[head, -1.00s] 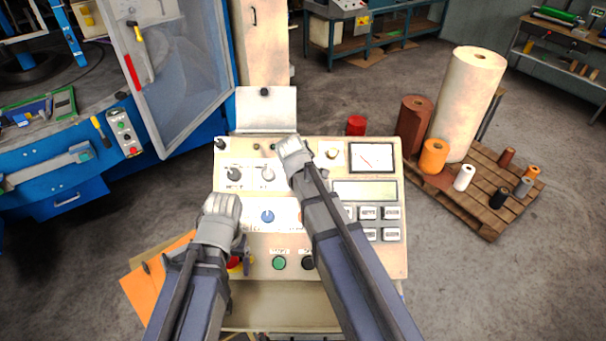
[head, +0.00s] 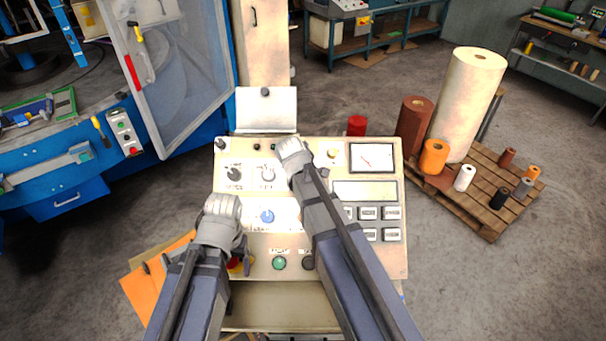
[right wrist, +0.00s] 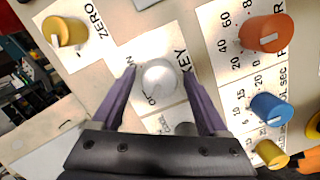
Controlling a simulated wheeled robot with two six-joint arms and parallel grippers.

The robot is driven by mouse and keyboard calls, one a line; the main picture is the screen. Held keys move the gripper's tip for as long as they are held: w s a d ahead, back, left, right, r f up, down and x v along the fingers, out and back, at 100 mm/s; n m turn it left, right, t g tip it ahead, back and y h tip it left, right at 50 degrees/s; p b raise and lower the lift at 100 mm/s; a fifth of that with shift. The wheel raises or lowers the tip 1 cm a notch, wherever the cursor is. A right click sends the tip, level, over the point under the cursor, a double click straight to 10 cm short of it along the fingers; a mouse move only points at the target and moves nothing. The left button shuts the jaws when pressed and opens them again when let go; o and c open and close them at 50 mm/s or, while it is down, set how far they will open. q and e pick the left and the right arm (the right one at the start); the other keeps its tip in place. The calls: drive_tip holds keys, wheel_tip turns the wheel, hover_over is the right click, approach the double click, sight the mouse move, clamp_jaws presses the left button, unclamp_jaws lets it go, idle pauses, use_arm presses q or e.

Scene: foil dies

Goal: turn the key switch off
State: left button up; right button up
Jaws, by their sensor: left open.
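The key switch (right wrist: 160,76) is a round silver piece with ON, OFF and KEY lettering around it in the right wrist view. My right gripper (right wrist: 160,84) is open, with its purple fingers apart on either side of the key switch; I cannot tell whether they touch it. In the head view my right gripper (head: 291,146) is over the upper middle of the cream control panel (head: 395,260), and I cannot make out the key switch there. My left gripper (head: 224,206) is open and empty over the panel's left side.
Around the key switch are a yellow ZERO knob (right wrist: 65,31), an orange knob (right wrist: 265,34) and a blue knob (right wrist: 271,109). A green button (head: 279,263) sits low on the panel. A pallet (head: 488,222) with rolls stands on the floor at right.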

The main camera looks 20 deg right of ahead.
drive_tip(key=p+v, duration=0.6)
drive_tip(key=v, duration=0.2)
drive_tip(key=shift+p, duration=0.35)
drive_tip(key=shift+f, duration=0.15)
